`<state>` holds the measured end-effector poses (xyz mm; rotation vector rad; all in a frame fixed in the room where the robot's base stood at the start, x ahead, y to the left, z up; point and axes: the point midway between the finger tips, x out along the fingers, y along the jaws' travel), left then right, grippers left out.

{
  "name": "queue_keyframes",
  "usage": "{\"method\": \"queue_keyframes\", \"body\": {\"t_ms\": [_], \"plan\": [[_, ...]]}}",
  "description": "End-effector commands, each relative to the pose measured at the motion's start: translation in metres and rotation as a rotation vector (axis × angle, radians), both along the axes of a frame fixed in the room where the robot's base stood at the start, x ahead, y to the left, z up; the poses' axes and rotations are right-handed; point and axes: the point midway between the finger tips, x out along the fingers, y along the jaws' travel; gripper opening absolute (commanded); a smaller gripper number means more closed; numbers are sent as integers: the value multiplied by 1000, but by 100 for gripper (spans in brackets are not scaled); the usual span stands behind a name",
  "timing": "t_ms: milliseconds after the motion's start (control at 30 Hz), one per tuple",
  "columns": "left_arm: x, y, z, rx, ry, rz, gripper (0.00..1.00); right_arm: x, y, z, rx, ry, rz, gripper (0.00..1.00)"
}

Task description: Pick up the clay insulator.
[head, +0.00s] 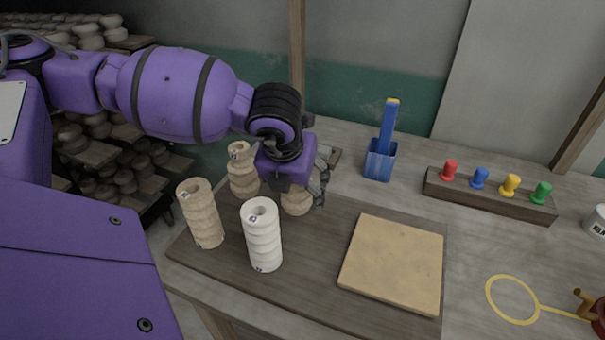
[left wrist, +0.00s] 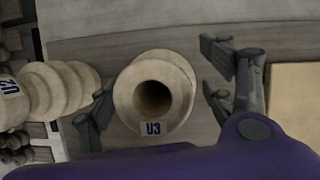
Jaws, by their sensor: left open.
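The clay insulator under my left gripper (head: 303,190) is tan and ribbed, and its lower part (head: 297,203) shows in the head view. In the left wrist view this insulator (left wrist: 153,92) shows its round open top and a U3 label. It stands between the spread fingers, which are open on either side and not closed on it. Other insulators stand nearby: a tan one (head: 202,215) at the front left, a white one (head: 263,238) at the front, and a tan one (head: 242,170) behind. One labelled U2 (left wrist: 40,92) is left in the wrist view. My right gripper is out of view.
The insulators stand on a dark board (head: 310,275) with a flat tan slab (head: 395,262) at its right. A blue holder (head: 380,162) and a rack of coloured pegs (head: 490,197) stand behind. A yellow ring tool (head: 512,300) lies front right. Shelves of pottery fill the left.

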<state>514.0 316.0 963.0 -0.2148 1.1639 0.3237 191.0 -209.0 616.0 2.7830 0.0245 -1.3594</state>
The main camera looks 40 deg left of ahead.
Motion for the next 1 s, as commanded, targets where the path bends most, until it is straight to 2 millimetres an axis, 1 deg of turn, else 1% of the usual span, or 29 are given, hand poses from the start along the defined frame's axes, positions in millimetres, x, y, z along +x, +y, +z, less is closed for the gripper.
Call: {"method": "queue_keyframes", "body": {"t_ms": [100, 267, 700, 800, 1000], "plan": [[1, 0, -4, 0, 1, 0, 75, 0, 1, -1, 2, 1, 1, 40], [1, 0, -4, 0, 1, 0, 75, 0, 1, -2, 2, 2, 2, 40], [1, 1, -4, 1, 1, 0, 17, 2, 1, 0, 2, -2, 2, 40], [2, 1, -3, 0, -1, 0, 6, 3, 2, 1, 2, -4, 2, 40], [2, 1, -3, 0, -1, 0, 6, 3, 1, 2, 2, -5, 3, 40]]}}
